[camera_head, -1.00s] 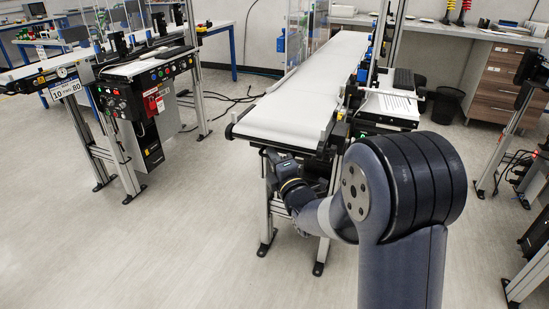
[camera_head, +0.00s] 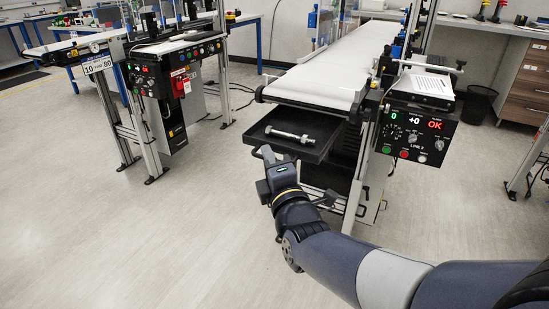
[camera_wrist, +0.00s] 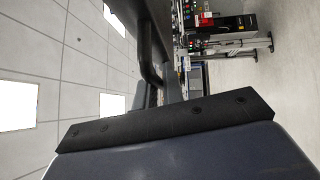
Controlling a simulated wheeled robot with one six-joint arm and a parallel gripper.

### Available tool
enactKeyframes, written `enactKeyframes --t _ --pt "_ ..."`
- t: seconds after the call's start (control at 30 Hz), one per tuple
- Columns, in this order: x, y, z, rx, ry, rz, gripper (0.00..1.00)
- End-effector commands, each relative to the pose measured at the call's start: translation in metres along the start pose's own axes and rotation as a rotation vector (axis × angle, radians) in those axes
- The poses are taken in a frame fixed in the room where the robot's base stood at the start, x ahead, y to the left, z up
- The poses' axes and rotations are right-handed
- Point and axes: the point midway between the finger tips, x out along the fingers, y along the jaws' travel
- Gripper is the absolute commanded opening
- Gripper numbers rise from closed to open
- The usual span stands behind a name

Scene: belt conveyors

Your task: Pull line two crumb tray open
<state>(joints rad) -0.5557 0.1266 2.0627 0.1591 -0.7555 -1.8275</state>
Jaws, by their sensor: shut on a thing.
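The line two crumb tray (camera_head: 322,131), a black shallow tray, sticks out from under the near end of the line two conveyor (camera_head: 335,75). A silvery bolt (camera_head: 290,135) lies in it. My gripper (camera_head: 268,156) is at the tray's front left edge and is shut on the tray's handle. The fingers' contact is small and partly hidden in the head view. In the wrist view a dark bar, seemingly the handle (camera_wrist: 152,60), runs beside a black panel above my gripper's dark body.
The line two control box (camera_head: 413,135) with lit readouts stands right of the tray. Conveyor legs stand below and behind it. Another conveyor (camera_head: 170,50) with a control panel is at the left. The floor in front and to the left is clear.

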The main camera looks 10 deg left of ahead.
Motion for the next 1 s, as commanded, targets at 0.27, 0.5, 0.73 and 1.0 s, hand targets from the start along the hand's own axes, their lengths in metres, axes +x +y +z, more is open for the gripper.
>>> enactKeyframes --t 0.27,0.5,0.73,1.0 --pt "-0.003 -0.001 -0.003 0.0 0.001 -0.004 0.0" --pt "-0.003 -0.001 -0.003 0.0 0.001 -0.004 0.0" --pt "-0.003 0.0 -0.003 0.0 0.0 -0.002 0.18" --pt "-0.013 0.001 -0.003 0.0 0.001 -0.001 0.18"
